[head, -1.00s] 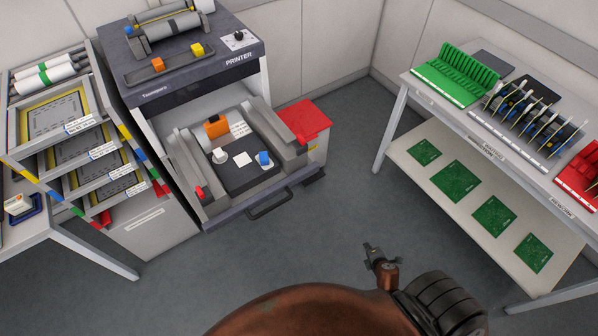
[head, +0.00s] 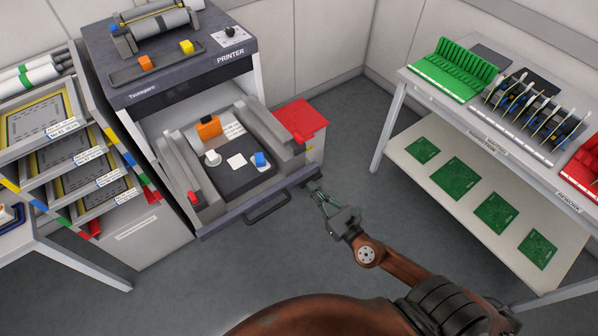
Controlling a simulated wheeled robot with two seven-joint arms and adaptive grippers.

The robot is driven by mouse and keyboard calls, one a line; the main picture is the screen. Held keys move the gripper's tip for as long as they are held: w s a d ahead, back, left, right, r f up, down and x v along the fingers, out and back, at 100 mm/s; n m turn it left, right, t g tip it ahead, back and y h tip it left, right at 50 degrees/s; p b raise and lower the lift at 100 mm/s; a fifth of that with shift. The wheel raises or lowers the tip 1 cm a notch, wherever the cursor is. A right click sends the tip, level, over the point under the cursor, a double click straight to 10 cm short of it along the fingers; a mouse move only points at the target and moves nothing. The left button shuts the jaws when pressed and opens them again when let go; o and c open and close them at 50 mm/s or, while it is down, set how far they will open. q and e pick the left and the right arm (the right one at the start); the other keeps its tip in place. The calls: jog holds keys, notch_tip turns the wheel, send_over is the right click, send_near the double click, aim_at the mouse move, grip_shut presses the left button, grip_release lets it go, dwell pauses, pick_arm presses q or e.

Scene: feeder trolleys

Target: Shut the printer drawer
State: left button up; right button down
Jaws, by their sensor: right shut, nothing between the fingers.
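The printer (head: 180,75) stands at the upper left, with its drawer (head: 235,213) pulled out toward me. The drawer has a dark front bar with a black handle (head: 267,208). In it are a dark bed (head: 236,178), an orange block (head: 209,127), a white knob, a white square and a blue piece. My right gripper (head: 320,192) is shut and empty, just to the right of the handle by the right end of the drawer front. Whether it touches the drawer front I cannot tell. My left gripper is not in view.
A red-topped box (head: 301,117) stands right of the drawer. A rack of framed trays (head: 68,165) is close on the left. A table (head: 480,127) with green, dark and red holders is at the right. Grey floor in front of the drawer is free.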

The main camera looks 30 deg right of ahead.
aim_at(293, 166)
jog(key=w+p, duration=0.1)
jog(key=w, duration=0.7)
jog(key=shift+w+a, duration=0.1)
jog(key=shift+w, duration=0.1)
